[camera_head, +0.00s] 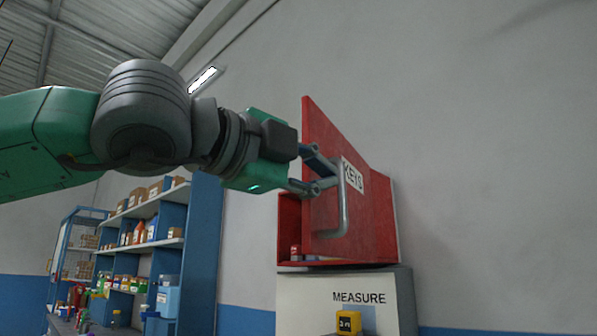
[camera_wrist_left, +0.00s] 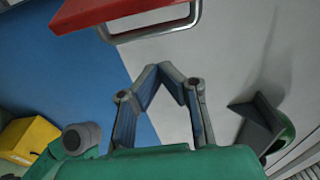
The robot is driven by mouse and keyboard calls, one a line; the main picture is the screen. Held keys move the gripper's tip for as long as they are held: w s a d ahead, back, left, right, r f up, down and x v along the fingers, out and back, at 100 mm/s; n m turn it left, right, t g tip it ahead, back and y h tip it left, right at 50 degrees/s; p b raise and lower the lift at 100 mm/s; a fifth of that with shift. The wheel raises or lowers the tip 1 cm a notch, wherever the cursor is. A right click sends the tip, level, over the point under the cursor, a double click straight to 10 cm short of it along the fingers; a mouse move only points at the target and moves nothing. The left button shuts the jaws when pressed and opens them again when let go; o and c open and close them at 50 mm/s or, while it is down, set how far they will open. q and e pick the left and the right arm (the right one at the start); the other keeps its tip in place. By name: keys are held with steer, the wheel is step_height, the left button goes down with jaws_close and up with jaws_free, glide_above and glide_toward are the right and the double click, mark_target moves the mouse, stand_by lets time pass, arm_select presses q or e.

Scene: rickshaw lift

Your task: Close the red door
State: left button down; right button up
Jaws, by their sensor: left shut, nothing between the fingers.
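The red door (camera_head: 325,218), with a KEYS label and a silver bar handle (camera_head: 346,215), stands partly open on a red wall cabinet (camera_head: 288,222). Its free left edge swings out toward me, and the cabinet's inside shows to its left. My left gripper (camera_head: 333,168) comes in from the left, with its fingers in front of the door near the handle. Whether they touch is unclear. In the wrist view, the left gripper's (camera_wrist_left: 172,72) fingertips meet with nothing between them. The red door (camera_wrist_left: 105,12) and its handle (camera_wrist_left: 160,30) lie beyond the fingertips, apart in the picture.
A pale cabinet labelled MEASURE (camera_head: 300,300) stands under the red one, with a yellow tape measure (camera_head: 348,322) in front. Blue shelves (camera_head: 205,250) with boxes stand at the left. The wall right of the door is clear. A yellow object (camera_wrist_left: 28,138) shows in the wrist view.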

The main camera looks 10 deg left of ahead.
mark_target(341, 181)
arm_select(q)
steer(key=x, duration=0.3)
steer(key=shift+w+d, duration=0.25)
steer(key=shift+w, duration=0.1)
steer(key=a, duration=0.1)
steer(key=w+a, duration=0.1)
steer(key=a+p, duration=0.1)
steer(key=a, duration=0.1)
steer(key=shift+w+a, duration=0.1)
steer(key=shift+w, duration=0.25)
steer(key=shift+d, duration=0.25)
